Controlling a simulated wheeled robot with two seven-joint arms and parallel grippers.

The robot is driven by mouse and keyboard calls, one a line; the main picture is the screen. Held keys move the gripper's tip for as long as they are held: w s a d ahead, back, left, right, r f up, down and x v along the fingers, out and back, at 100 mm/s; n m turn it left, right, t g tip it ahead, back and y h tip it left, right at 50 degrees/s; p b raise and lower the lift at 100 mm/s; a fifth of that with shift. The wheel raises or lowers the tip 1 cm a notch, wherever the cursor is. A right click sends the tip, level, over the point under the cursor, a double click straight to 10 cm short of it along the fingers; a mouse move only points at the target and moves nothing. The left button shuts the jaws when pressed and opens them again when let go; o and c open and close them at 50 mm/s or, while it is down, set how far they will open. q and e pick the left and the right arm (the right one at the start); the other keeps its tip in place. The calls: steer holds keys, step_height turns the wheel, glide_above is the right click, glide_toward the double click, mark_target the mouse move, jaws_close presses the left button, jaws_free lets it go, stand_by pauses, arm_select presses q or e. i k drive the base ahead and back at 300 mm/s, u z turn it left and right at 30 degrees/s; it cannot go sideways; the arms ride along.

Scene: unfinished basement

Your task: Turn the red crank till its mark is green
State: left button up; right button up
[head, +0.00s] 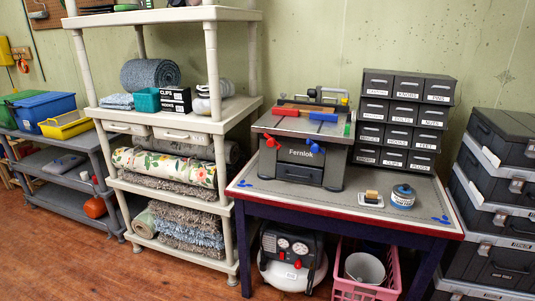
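A grey-black bench machine labelled Fernlok (300,155) stands on the workbench at the centre right. I cannot tell which of these is the crank, and no mark on a crank can be made out. Red, blue and green strips lie on the machine's top. Neither of my grippers is in view.
The workbench (410,217) holds a small brush, a round blue-and-white tin (402,196) and a drawer cabinet (404,120). A compressor (293,257) and pink crate (366,291) sit below. Black cases (495,200) stack at right; cream shelves (232,110) stand left. Floor is clear at front left.

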mark_target(272, 142)
steer(key=u, duration=0.85)
steer(key=i, duration=1.6)
steer(key=z, duration=0.4)
